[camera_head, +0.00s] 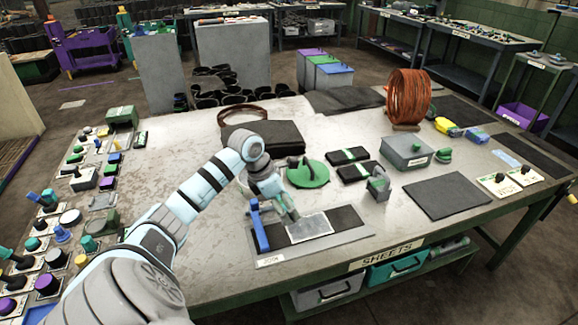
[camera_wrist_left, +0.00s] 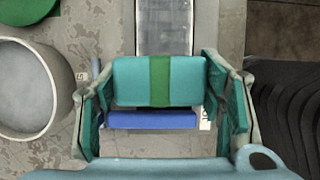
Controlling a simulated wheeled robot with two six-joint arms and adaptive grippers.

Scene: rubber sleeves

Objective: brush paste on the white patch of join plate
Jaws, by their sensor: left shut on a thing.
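The join plate (camera_head: 342,243) lies flat on the table near its front edge, with a small label. Its white patch (camera_head: 310,226) is a pale rectangle between dark strips; it also shows at the top of the left wrist view (camera_wrist_left: 165,25). A blue bar (camera_head: 259,228) stands at the plate's left end. My left gripper (camera_head: 287,205) is above the plate, at the patch's left edge. It is shut on a teal block with a green band (camera_wrist_left: 130,82), which looks like the brush. Its lower end is hidden, so I cannot tell whether it touches the patch. My right gripper is not in view.
A green disc (camera_head: 308,175) lies behind the plate. A pale round pot (camera_wrist_left: 45,90) is left in the wrist view. A small grey-green device (camera_head: 378,186) stands right of the plate. A dark mat (camera_head: 446,196) lies farther right. Many knobs and switches (camera_head: 62,235) crowd the left.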

